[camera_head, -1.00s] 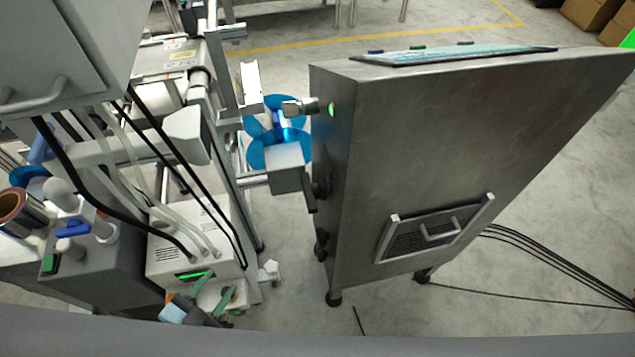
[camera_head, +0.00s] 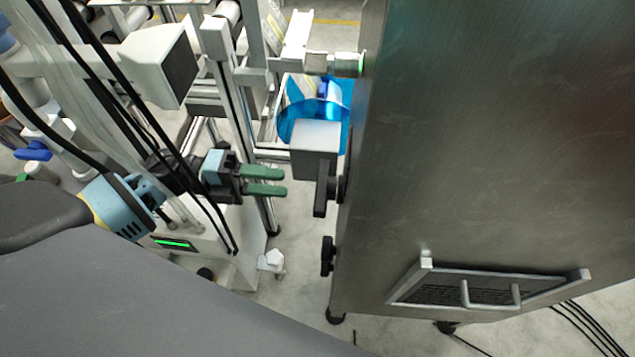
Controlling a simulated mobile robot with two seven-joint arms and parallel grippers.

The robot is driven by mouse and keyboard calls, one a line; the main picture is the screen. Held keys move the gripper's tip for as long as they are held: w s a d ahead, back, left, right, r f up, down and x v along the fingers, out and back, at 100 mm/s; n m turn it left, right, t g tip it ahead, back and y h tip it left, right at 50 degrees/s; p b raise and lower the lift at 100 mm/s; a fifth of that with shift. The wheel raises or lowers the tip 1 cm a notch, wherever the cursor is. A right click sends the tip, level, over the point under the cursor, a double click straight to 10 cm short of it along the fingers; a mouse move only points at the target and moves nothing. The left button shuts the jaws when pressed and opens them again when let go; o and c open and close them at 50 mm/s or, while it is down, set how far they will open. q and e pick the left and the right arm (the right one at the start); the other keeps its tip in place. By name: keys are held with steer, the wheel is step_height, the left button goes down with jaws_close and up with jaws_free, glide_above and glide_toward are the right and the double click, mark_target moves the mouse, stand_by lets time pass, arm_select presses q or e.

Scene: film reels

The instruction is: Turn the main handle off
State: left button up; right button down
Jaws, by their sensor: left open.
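My left gripper (camera_head: 281,181) has green fingers, held apart with nothing between them. It points right, toward the side of a tall grey metal cabinet (camera_head: 450,150). A black lever handle (camera_head: 321,188) hangs downward on that side, a short gap to the right of the fingertips in the picture. A second, smaller black handle (camera_head: 327,256) sits lower on the same side. Which of the two is the main handle I cannot tell. The fingers touch neither. My right gripper is not in view.
A grey block (camera_head: 316,140) and blue reels (camera_head: 312,120) are just above the lever. A machine with a white box (camera_head: 200,250) and hanging black cables (camera_head: 190,165) stands at left, close to my left arm. A vent panel (camera_head: 490,288) with a handle is on the cabinet front.

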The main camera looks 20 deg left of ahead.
mark_target(326, 188)
arm_select(q)
steer(key=x, duration=0.7)
steer(key=shift+d, duration=0.35)
steer(key=shift+w, duration=0.1)
steer(key=c, duration=0.6)
